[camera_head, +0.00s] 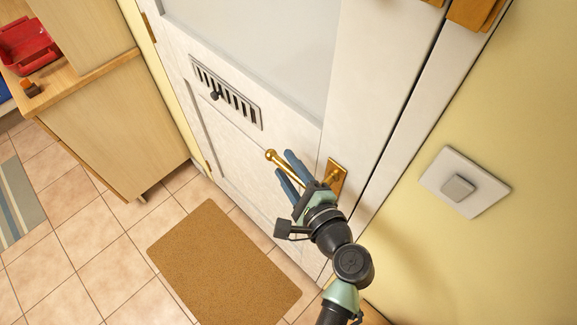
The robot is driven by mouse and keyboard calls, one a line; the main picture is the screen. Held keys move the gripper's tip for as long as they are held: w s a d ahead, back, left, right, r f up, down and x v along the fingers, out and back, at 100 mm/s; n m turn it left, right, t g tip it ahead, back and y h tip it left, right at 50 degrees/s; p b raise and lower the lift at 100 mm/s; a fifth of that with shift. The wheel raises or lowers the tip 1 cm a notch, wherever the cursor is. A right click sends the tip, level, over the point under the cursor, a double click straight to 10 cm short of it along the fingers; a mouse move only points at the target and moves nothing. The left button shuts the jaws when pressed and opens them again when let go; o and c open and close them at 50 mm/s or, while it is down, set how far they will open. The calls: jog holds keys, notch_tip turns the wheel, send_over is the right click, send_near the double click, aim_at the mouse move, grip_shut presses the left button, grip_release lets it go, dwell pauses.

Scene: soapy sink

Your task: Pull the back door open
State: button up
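The back door (258,165) is white, with a pane at the top and a slatted vent panel (226,91) below it. It looks closed in its frame. Its brass lever handle (271,156) sticks out left from a brass plate (337,180) near the door's right edge. My gripper (285,168) is at the handle, its two blue fingers apart. The fingers point up and left, beside the lever's free end. I cannot tell whether they touch the lever. Part of the lever is hidden behind the fingers.
A brown mat (222,268) lies on the tiled floor in front of the door. A wooden cabinet (118,125) with a red tray (30,45) on top stands at the left. A light switch (464,182) is on the yellow wall at the right. Brass hinges (149,27) show on the door's left edge.

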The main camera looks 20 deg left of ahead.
grip_shut()
dwell(1.2)
